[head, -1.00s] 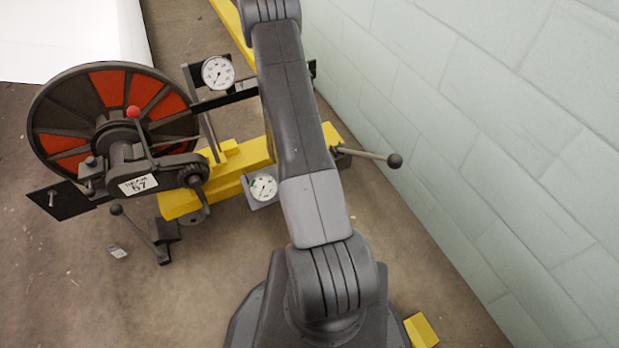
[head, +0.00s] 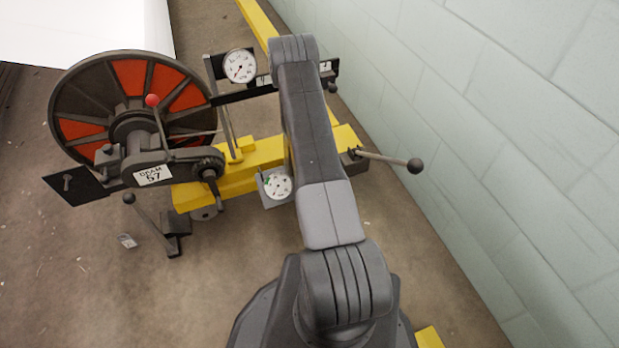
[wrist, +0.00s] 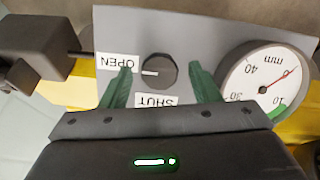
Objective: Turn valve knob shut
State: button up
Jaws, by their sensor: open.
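In the wrist view a round dark valve knob (wrist: 159,72) sits on a grey panel (wrist: 190,40). A white line on the knob points left toward the OPEN label (wrist: 118,66). The SHUT label (wrist: 156,101) is just below the knob; both labels appear upside down. My gripper (wrist: 160,68) is open, with one green finger on each side of the knob. In the head view my arm hides the gripper, and I cannot make out the knob.
A dial gauge (wrist: 268,85) with a red needle is close right of my fingers in the wrist view. A dark block (wrist: 38,45) is at upper left. In the head view, a lever with a ball end (head: 414,166), a red-and-black wheel (head: 85,128) and the wall (head: 500,150) flank the arm.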

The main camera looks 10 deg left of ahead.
jog(key=shift+f, duration=0.1)
jog(key=c, duration=1)
